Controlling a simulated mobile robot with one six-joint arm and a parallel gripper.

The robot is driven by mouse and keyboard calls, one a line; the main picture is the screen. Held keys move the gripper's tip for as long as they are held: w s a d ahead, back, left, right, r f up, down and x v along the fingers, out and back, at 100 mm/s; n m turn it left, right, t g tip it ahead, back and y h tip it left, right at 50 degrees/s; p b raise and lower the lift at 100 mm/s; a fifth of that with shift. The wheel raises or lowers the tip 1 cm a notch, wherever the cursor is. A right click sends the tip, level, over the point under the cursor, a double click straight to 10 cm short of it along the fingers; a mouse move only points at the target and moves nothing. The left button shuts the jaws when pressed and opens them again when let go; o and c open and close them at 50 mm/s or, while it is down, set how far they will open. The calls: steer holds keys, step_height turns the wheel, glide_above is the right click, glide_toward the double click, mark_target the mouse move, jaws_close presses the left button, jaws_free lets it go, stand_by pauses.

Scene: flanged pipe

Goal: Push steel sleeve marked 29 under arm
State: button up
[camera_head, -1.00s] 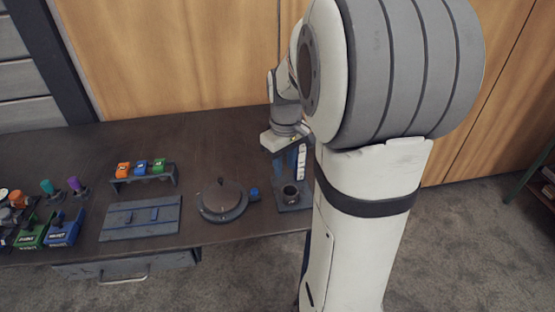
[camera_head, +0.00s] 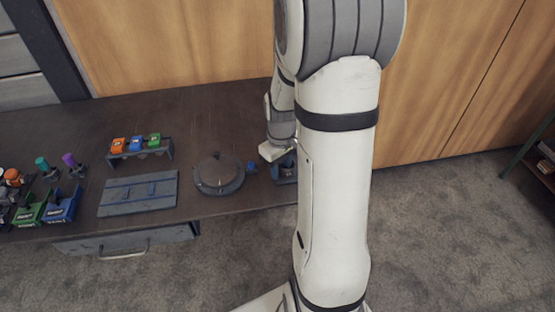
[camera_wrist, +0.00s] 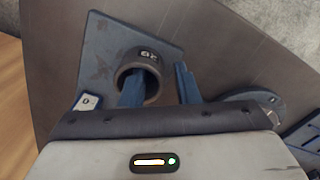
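The steel sleeve (camera_wrist: 151,62), a dark ring with an upside-down number that looks like 29, stands on a blue-grey base plate (camera_wrist: 110,40) in the wrist view. My gripper (camera_wrist: 160,88) has its two blue fingers apart. The left finger overlaps the sleeve's opening; I cannot tell whether it is inside or above it. The right finger is outside the sleeve, to its right, with a visible gap. In the head view the base (camera_head: 285,176) shows only in part, and the sleeve and fingertips are hidden behind my arm. The arm named in the task cannot be made out.
A round dark disc fixture (camera_head: 218,172) with a blue knob (camera_head: 251,167) is close to the left of the base. Further left are a flat blue-grey plate (camera_head: 138,194) and a rack (camera_head: 141,150) with orange, blue and green blocks. A small white marked tab (camera_wrist: 88,102) is beside the sleeve.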

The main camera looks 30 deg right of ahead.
steer(key=shift+f, duration=0.1)
steer(key=shift+c, duration=0.2)
jaws_close()
